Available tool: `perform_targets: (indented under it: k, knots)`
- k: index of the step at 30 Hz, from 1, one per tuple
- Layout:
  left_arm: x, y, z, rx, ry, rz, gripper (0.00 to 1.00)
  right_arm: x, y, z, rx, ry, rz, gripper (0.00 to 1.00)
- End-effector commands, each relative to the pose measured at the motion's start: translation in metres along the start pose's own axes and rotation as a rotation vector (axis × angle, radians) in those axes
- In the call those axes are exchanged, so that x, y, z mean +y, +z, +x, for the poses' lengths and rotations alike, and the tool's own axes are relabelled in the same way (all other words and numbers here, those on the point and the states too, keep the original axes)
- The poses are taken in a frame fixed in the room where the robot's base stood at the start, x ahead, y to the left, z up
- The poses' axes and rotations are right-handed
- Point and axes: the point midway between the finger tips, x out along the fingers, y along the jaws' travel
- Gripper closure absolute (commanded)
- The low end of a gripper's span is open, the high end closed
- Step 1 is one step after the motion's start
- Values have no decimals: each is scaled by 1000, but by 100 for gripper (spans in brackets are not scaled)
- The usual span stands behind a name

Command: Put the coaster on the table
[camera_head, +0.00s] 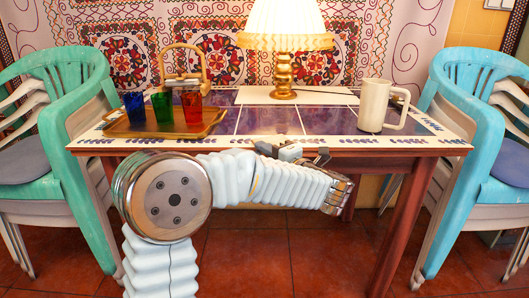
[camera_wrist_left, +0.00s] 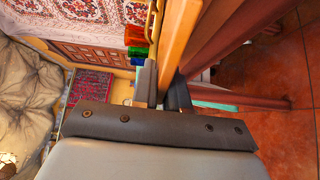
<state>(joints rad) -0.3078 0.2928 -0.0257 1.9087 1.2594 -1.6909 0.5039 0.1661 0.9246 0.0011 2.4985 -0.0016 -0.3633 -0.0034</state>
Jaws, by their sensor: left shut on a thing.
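No coaster can be made out in either view. The table (camera_head: 270,121) has dark blue tiles and a pale patterned border. In the left wrist view the two dark fingers of the left gripper (camera_wrist_left: 164,88) are close together beside the orange-brown table edge (camera_wrist_left: 179,38). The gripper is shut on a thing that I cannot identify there. Whether the fingers touch the table is unclear. My right gripper is not in view.
A tray (camera_head: 116,128) at the table's left holds blue, green and red glasses. A lamp (camera_head: 284,76) stands at the back and a cream mug (camera_head: 373,105) at the right. The front middle is clear.

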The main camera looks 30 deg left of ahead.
Motion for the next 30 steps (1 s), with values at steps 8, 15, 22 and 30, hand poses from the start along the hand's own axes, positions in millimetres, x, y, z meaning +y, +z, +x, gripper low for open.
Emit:
perform_targets:
  k: [8, 15, 22, 30]
  knots:
    - [-1, 0, 0, 0, 0, 0, 61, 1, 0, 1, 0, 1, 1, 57]
    - [2, 0, 0, 0, 0, 0, 61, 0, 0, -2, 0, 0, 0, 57]
    - [1, 1, -34, -6, 0, -1, 61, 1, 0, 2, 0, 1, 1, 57]
    - [1, 1, -95, -4, 0, -1, 61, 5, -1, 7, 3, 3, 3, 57]
